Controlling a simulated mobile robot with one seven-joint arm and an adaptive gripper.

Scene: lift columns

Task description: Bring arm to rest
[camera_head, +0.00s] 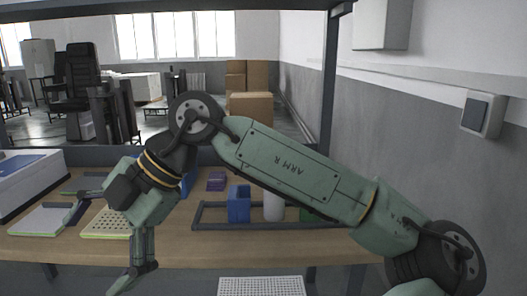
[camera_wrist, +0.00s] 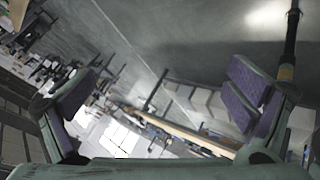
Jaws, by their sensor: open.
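My arm spans the head view from the lower right, bends at an elbow near the top middle and comes down to the left. My gripper (camera_head: 92,254) hangs at its end in front of the workbench (camera_head: 200,252), its two fingers spread wide with nothing between them. In the wrist view my gripper (camera_wrist: 158,108) also shows open, purple pads apart on the left and right. That view is strongly tilted and looks out over the room, away from the bench top.
On the bench are a white-and-blue box (camera_head: 28,180), a pale dotted board (camera_head: 108,222) partly behind my gripper, and a dark frame (camera_head: 240,226) with a blue block (camera_head: 238,205) and a white cylinder (camera_head: 273,207). A dark post (camera_head: 329,90) rises at the bench's right.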

